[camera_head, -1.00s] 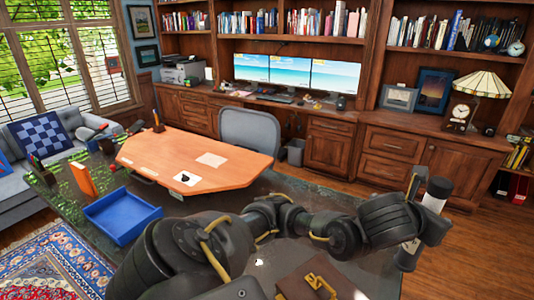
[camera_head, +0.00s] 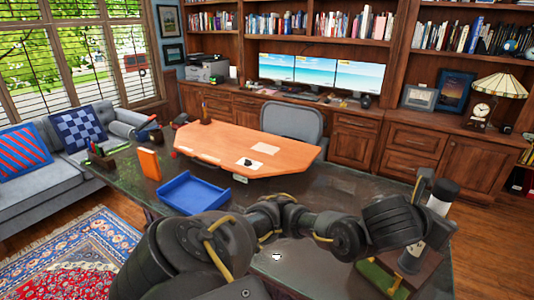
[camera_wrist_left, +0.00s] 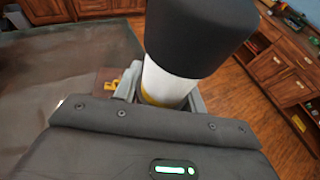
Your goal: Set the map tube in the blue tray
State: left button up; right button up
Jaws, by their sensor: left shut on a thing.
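The map tube (camera_head: 438,207) is white with a black end cap and a thin yellow band. My left gripper (camera_head: 424,228) is shut on it at the right of the head view and holds it tilted. In the left wrist view the tube (camera_wrist_left: 168,82) stands up between the fingers, black cap toward the camera; its far end is hidden there. The blue tray (camera_head: 193,194) lies on the dark desk, left of my arm and well apart from the tube. It looks empty. My right gripper is not in view.
The dark desk (camera_head: 340,185) carries an orange-brown raised top (camera_head: 215,150) behind the tray. An orange upright block (camera_head: 149,164) stands left of the tray. A brown item with green (camera_head: 378,276) lies below my left gripper. A grey chair (camera_head: 293,125) stands behind the desk.

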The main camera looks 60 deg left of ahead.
aim_at(194, 194)
jog(key=u, duration=0.05)
jog(key=k, duration=0.1)
jog(key=u, duration=1.55)
jog(key=i, duration=1)
